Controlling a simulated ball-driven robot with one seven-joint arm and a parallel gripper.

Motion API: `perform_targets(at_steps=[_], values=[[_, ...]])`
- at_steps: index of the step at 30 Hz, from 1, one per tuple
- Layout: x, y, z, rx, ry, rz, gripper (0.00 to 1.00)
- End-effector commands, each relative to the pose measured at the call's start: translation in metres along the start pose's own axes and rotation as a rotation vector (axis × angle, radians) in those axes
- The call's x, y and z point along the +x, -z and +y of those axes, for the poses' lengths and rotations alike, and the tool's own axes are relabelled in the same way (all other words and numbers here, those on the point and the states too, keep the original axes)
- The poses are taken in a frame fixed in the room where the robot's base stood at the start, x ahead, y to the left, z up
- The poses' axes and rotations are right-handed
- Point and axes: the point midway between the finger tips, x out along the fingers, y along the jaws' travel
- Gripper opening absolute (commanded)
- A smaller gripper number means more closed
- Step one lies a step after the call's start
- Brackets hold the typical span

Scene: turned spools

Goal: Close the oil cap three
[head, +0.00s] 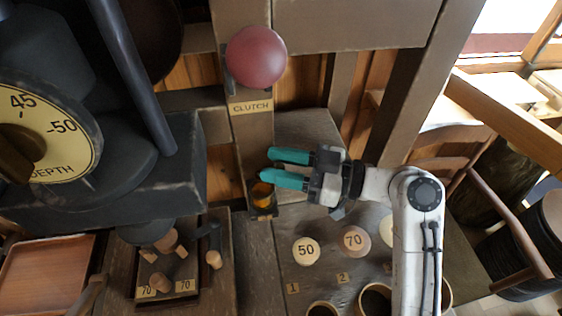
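My gripper (268,165) has two teal fingers pointing left, spread apart with nothing seen between them. Its lower fingertip is just above a small amber cup (262,191) in a dark holder at the foot of the clutch post. The cup looks like an oil cup, but I cannot tell whether the two touch. No part is marked as oil cap three, and I cannot make out a cap or whether it is open. The fingers partly hide the area behind the cup.
A red clutch ball (256,57) stands above the gripper. A dark machine with a depth dial (38,126) fills the left. Wooden discs marked 50 (306,251) and 70 (354,240) lie on the bench near round containers (322,309). A wooden tray (44,272) is at lower left.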

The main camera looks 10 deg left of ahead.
Motion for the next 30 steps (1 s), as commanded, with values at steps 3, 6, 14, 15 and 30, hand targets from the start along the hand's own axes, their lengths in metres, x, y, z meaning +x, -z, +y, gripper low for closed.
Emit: perform_targets(at_steps=[3,6,14,15,30], values=[[-0.0001,0.0001,-0.0001,0.0,0.0,0.0,0.35],[-0.0002,0.0001,-0.0001,0.0,0.001,0.0,0.25],[-0.0003,0.0002,-0.0001,0.0,0.001,0.0,0.0],[-0.0003,0.0002,-0.0001,0.0,0.001,0.0,0.0],[-0.0006,-0.0008,-0.0055,0.0,-0.087,0.001,0.0]])
